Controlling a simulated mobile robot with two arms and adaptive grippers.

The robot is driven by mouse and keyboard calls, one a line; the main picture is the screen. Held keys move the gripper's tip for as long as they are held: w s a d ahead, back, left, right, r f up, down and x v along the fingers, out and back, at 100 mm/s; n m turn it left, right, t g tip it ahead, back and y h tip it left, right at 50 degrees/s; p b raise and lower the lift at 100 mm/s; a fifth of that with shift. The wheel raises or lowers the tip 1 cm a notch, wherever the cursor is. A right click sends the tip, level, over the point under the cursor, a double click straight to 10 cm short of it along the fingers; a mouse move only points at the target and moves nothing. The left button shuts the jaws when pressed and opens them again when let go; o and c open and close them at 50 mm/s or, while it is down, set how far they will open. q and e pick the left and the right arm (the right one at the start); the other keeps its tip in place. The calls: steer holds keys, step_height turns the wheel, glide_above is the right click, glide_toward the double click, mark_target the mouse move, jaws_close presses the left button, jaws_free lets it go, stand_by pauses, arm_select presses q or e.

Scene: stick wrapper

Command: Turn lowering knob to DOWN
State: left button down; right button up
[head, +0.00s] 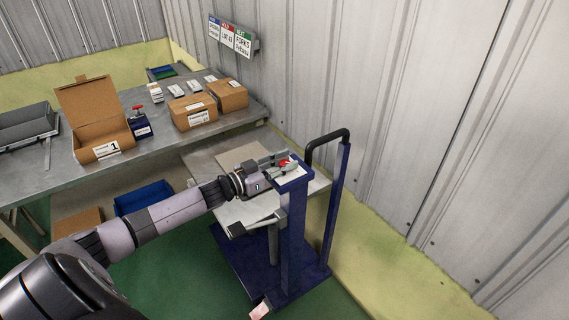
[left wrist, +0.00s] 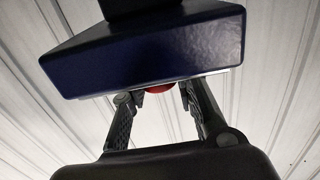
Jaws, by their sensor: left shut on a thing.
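The lowering knob (head: 285,163) is a small red part at the top of the blue lift column (head: 292,235). A red bit of it also shows in the left wrist view (left wrist: 159,89), under the edge of a dark blue block (left wrist: 150,50). My left gripper (head: 283,162) is at the column top, its fingers on either side of the knob and shut on it. In the left wrist view the fingers (left wrist: 158,100) reach up to the knob, their tips partly hidden by the block. The knob's setting cannot be read. My right gripper is not in view.
The blue lift cart has a black push handle (head: 327,137) and a pale platform (head: 250,208). A grey workbench (head: 60,170) behind holds an open carton (head: 90,120), closed cartons (head: 193,111) and a blue device with a red top (head: 140,125). A corrugated wall stands right.

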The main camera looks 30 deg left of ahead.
arm_select(q)
steer(key=shift+r, duration=0.1)
stand_by(0.3)
steer(key=c, duration=1.3)
jaws_free()
steer(key=shift+c, duration=0.2)
steer(key=v, duration=1.2)
steer(key=shift+w, duration=0.1)
